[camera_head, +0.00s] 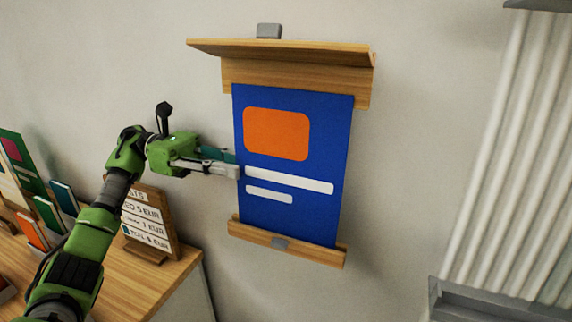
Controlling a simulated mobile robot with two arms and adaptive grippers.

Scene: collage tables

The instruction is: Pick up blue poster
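The blue poster (292,215) hangs on the wall between a wooden top holder (295,77) and a wooden bottom strip (310,250). It has an orange rounded block and two white bars printed on it. My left gripper (236,165) is at the poster's left edge, about mid-height, with its fingers pointing right. The fingertips reach or nearly touch the edge; I cannot tell whether they have closed on it. My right gripper is not in view.
A wooden table (165,275) at lower left bears a price sign (150,215), several small books and a green board (20,160). A white ribbed radiator-like panel (520,160) stands at the right. The wall around the poster is bare.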

